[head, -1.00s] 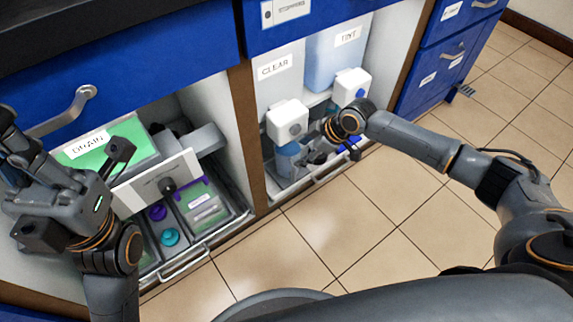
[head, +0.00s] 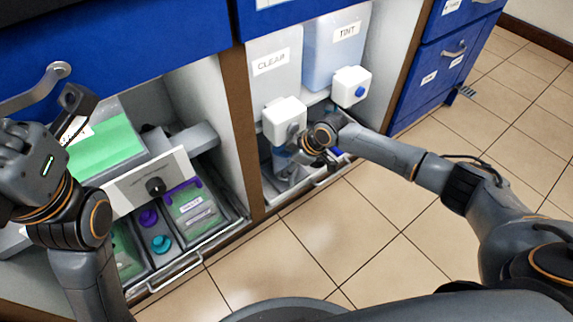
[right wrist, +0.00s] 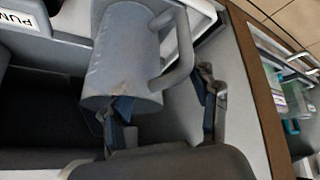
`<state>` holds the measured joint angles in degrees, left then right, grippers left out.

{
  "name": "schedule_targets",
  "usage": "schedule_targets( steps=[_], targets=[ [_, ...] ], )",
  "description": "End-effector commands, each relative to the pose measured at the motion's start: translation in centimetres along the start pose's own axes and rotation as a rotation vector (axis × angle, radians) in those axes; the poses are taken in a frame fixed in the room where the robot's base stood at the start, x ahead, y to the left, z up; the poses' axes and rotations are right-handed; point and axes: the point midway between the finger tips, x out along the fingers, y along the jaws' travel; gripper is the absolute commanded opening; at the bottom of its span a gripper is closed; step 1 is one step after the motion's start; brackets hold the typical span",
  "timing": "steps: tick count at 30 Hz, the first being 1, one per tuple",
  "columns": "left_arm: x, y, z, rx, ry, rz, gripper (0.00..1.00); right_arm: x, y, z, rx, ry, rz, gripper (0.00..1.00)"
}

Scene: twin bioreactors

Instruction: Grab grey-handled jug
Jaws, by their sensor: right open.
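The grey-handled jug (right wrist: 122,58) shows large in the right wrist view as a grey cylinder with a thick grey handle (right wrist: 181,52) on its right side. My right gripper (right wrist: 163,106) is open, with one finger by the jug's lower end and the other just right of the handle; I cannot tell whether either touches. In the head view the right gripper (head: 296,168) is low in the right cabinet bay, below the CLEAR dispenser, and it hides much of the jug (head: 281,158). My left gripper (head: 72,112) is at the far left; its finger opening is unclear.
The CLEAR tank (head: 275,70) and the TINT tank (head: 336,50) stand above, with white dispenser boxes. A blue item (head: 341,157) lies behind the right gripper. Open tiled floor (head: 350,235) lies in front.

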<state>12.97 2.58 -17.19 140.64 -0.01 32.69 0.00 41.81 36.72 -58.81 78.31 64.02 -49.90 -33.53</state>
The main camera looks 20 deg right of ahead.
Motion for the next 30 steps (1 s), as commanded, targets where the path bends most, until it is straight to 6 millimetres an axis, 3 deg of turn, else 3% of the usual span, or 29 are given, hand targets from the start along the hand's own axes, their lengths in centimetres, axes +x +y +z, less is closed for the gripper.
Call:
schedule_targets(
  steps=[3,9,12,30],
  targets=[
    [0.03,-0.01,0.01,0.0,0.0,0.0,0.0,-0.06,0.01,-0.01,0.0,0.0,0.0,0.56],
    [0.02,0.0,0.01,0.0,0.0,0.0,0.0,-0.06,0.01,0.02,0.0,-0.001,0.0,0.15],
    [0.02,0.01,0.0,0.0,0.0,0.0,0.0,-0.04,0.0,0.07,0.0,-0.001,0.0,0.0],
    [0.24,-0.02,-0.04,-0.001,0.003,-0.001,0.0,-0.19,0.02,-0.08,0.0,0.0,0.002,0.0]
  ],
)
